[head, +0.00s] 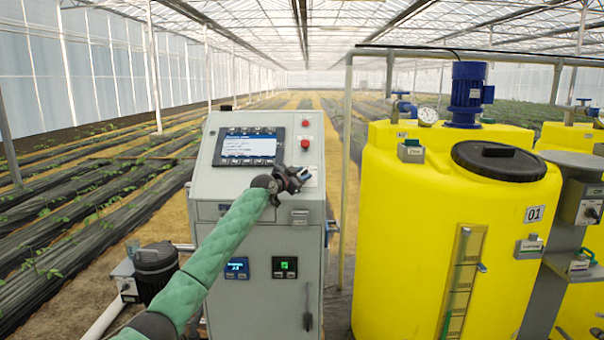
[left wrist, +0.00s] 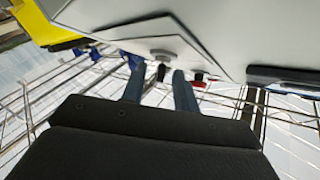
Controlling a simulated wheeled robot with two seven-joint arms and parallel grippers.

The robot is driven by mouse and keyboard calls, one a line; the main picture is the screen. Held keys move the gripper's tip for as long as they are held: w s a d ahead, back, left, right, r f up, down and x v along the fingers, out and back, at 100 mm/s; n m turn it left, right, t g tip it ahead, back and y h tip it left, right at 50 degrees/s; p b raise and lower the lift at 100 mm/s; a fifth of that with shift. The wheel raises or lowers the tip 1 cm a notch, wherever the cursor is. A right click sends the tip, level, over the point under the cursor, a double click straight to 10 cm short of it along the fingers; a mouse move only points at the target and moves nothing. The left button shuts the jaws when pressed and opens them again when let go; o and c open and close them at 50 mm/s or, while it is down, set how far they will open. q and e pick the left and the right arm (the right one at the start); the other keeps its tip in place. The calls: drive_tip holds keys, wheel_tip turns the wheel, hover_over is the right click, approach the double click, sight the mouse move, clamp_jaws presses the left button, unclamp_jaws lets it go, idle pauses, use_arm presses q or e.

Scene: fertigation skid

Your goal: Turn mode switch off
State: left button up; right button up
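The grey control cabinet (head: 262,215) stands in the middle of the head view, with a sloped top panel. My left gripper (head: 304,175) is in front of the right side of that panel, below the red buttons. In the left wrist view, the gripper's two blue-grey fingers (left wrist: 159,82) are apart. A black switch knob (left wrist: 161,73) on a round grey base shows between the fingertips, with a gap on each side. I cannot tell how deep the knob sits between them. In the head view the gripper hides this knob. My right gripper is in neither view.
A lit screen (head: 249,147) is left of the gripper on the panel. A red button (head: 305,143) is above it. A yellow tank (head: 405,230) stands close on the right. A black pump motor (head: 156,270) is at the lower left.

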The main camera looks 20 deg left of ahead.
use_arm(q)
drive_tip(key=shift+w, duration=0.15)
clamp_jaws()
drive_tip(key=shift+d+f, duration=0.1)
